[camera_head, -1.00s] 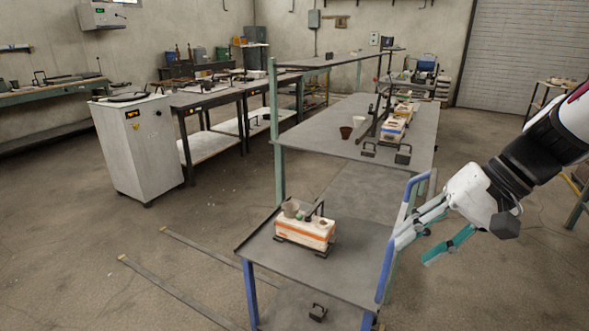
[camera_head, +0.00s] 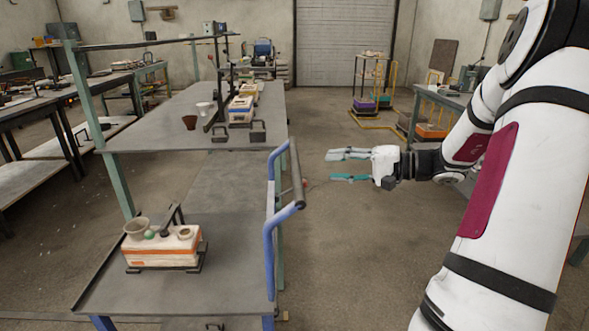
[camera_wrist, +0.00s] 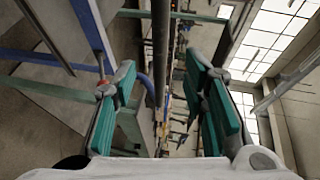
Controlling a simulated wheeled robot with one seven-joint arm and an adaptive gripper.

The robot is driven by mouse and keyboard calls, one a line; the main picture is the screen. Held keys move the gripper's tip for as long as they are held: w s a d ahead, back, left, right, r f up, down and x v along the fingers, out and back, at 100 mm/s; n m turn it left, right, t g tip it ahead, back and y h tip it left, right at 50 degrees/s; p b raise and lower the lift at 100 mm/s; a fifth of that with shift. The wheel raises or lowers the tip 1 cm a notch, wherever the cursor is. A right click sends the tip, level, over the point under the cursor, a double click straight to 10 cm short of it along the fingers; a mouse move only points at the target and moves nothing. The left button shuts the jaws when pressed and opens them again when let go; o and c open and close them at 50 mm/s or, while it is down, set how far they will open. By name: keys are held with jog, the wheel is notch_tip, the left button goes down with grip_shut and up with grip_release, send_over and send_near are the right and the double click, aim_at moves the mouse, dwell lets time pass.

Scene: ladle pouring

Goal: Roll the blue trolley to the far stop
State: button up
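The blue trolley (camera_head: 235,285) stands at the lower left in the head view, with a grey top, blue legs and a blue handle frame on its right side. A dark grip bar (camera_head: 297,175) joins the frame. My gripper (camera_head: 330,167) is open and empty just right of the bar, its fingers pointing left, with a visible gap. In the wrist view, the dark bar (camera_wrist: 160,45) runs between the spread teal fingers of my gripper (camera_wrist: 162,68); contact is not seen. I cannot make out the far stop.
An orange-and-white box (camera_head: 160,255) with a cup and a ladle-like tool sits on the trolley. Behind it is a long grey bench (camera_head: 165,130) with boxes, cups and brackets. Open floor (camera_head: 350,260) lies right of the trolley.

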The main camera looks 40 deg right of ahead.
aim_at(296, 167)
jog(key=b+x, duration=0.1)
jog(key=x, duration=1)
jog(key=shift+a+f+b, duration=0.1)
jog(key=shift+b, duration=0.25)
grip_shut()
